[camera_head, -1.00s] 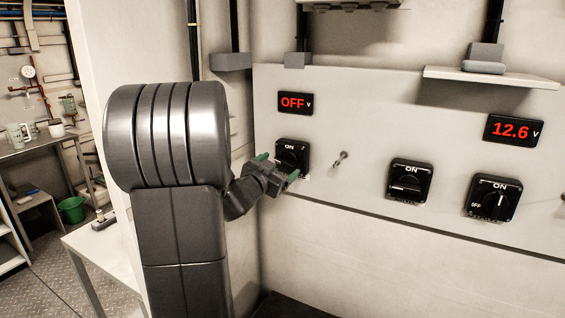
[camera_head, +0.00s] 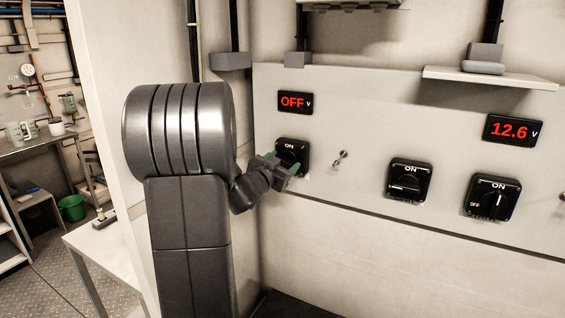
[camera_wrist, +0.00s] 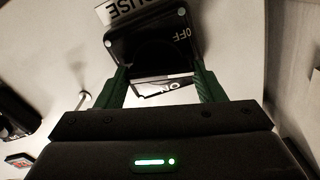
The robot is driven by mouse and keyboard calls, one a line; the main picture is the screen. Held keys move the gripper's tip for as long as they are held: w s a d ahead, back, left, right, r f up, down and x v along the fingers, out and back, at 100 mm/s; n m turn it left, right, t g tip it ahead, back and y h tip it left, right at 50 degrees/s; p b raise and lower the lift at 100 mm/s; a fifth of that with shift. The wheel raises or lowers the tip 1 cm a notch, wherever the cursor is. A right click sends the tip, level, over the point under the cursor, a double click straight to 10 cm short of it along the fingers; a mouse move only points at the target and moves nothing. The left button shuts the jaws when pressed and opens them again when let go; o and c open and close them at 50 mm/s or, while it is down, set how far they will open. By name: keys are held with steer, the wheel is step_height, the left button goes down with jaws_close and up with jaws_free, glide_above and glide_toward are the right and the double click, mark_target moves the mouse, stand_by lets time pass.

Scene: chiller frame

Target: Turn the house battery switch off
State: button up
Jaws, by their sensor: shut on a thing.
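The house battery switch (camera_head: 299,147) is the leftmost black switch on the pale panel, with ON marked at its top. In the wrist view the switch (camera_wrist: 178,22) appears upside down, with OFF and ON marks and a partly cut-off label (camera_wrist: 123,10) ending in "OUSE". My gripper (camera_head: 282,163) is at the switch's front, and its green fingers (camera_wrist: 160,75) are on either side of the dark knob, shut on it. The knob's angle is hard to make out. The display (camera_head: 295,102) above reads OFF.
A toggle (camera_head: 340,158) sticks out just right of the switch. Farther right are a middle switch (camera_head: 410,180) and a right switch (camera_head: 492,197), below a display (camera_head: 512,129) reading 12.6. A shelf (camera_head: 490,77) juts out above. A wall edge and table (camera_head: 100,237) lie left of my arm.

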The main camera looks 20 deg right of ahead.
steer(key=n+p, duration=0.2)
steer(key=p, duration=0.1)
steer(key=shift+r, duration=0.2)
steer(key=shift+f+n+p, duration=0.25)
steer(key=shift+n+p, duration=0.1)
steer(key=shift+n, duration=0.45)
steer(key=o, duration=1)
steer(key=shift+c, duration=0.2)
steer(key=b+v, duration=0.2)
steer(key=v, duration=1.1)
steer(key=shift+s+a, duration=0.2)
steer(key=shift+a, duration=0.15)
steer(key=shift+d, duration=0.1)
